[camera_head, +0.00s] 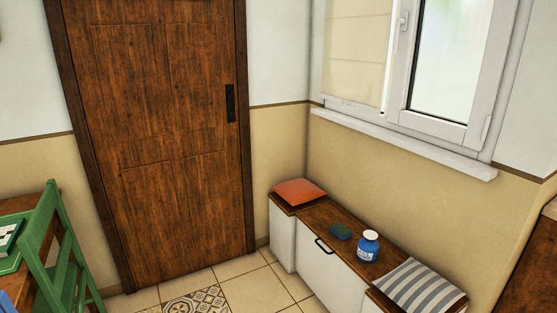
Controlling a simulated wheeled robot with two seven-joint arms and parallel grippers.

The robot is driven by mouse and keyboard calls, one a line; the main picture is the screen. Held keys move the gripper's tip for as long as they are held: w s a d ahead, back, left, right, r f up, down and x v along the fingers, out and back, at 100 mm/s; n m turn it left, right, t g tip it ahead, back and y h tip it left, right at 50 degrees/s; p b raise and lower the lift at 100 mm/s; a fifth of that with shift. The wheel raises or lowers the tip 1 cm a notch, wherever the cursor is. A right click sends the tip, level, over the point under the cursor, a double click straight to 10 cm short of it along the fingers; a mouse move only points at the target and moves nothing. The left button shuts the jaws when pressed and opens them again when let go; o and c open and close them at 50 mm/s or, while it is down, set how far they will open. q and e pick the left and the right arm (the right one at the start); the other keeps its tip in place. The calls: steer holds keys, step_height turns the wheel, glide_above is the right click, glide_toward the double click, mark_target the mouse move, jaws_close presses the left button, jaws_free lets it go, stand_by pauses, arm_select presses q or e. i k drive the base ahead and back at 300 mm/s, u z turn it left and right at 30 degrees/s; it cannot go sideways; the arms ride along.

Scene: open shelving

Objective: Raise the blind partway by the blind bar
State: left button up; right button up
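A pale beige blind (356,50) covers the left pane of the white-framed window at the upper right. It hangs down close to the bottom of that pane. Its lower edge, where a bar would be, lies along the bottom of the pane; I cannot make out a separate bar. The top of the blind is cut off by the picture edge. Neither of my grippers is in view.
The right window pane (448,60) is uncovered. A white sill (400,143) juts out below. Under it stands a low bench (315,262) with an orange cushion (300,191), a blue jar (368,246) and a striped cushion (418,284). A green chair (62,262) stands left; tiled floor is clear.

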mark_target(355, 85)
steer(key=i, duration=2.6)
steer(key=z, duration=1.5)
